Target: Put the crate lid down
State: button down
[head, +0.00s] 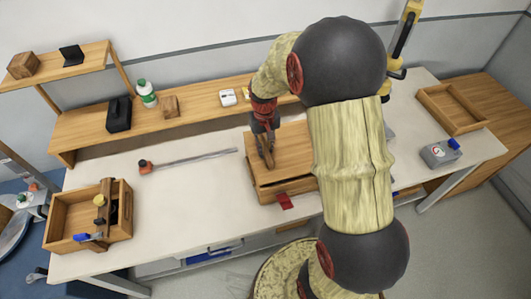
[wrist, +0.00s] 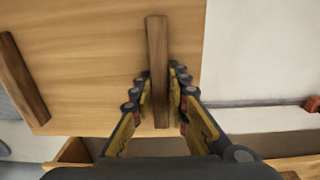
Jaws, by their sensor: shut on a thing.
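The crate lid (head: 256,160) is a flat light-wood panel with darker battens, over the wooden crate (head: 290,188) on the workbench. In the wrist view the lid (wrist: 95,60) fills the upper left, with one batten (wrist: 157,60) between my fingertips and another at the left. My gripper (head: 267,145) points down at the lid; in the wrist view its fingers (wrist: 158,85) are shut on the batten. A crate edge (wrist: 75,152) shows beyond the lid's lower edge there. I cannot tell whether the lid touches the crate. My arm hides the lid's right part in the head view.
A rod with an orange end (head: 195,160) lies left of the crate on the bench (head: 190,205). A wooden tool box (head: 70,232) stands at the left, an open tray (head: 450,108) at the right, near a grey box (head: 440,153). The bench is largely bare between rod and front edge.

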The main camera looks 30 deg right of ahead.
jog(key=shift+w+d+f, duration=0.1)
jog(key=shift+f, duration=0.8)
jog(key=shift+w+d+f, duration=0.1)
jog(key=shift+f, duration=0.8)
jog(key=shift+b, duration=0.3)
jog(key=shift+f, duration=0.3)
jog(key=c, duration=1.7)
grip_release()
jog(key=shift+a, duration=0.1)
notch_tip(320, 180, up, 13)
jog(key=shift+a+f+p, duration=0.1)
jog(key=shift+a+p, duration=0.05)
jog(key=shift+p, duration=0.65)
jog(key=s+a+r+n+t, duration=0.1)
jog(key=s+a+r+t, duration=0.1)
jog(key=s+a+r, duration=0.2)
jog(key=s+a+r+n+t, duration=0.1)
jog(key=s+a+r, duration=0.4)
jog(key=s+r, duration=0.2)
jog(key=s+a+r+n+t, duration=0.1)
jog(key=s+a+r+t, duration=0.1)
jog(key=s+a+r, duration=0.3)
jog(key=shift+s+r+t, duration=0.15)
jog(key=shift+s+r, duration=0.15)
jog(key=shift+s, duration=0.75)
jog(key=shift+s+r+t, duration=0.15)
jog(key=shift+s+r, duration=0.1)
jog(key=shift+s, duration=0.8)
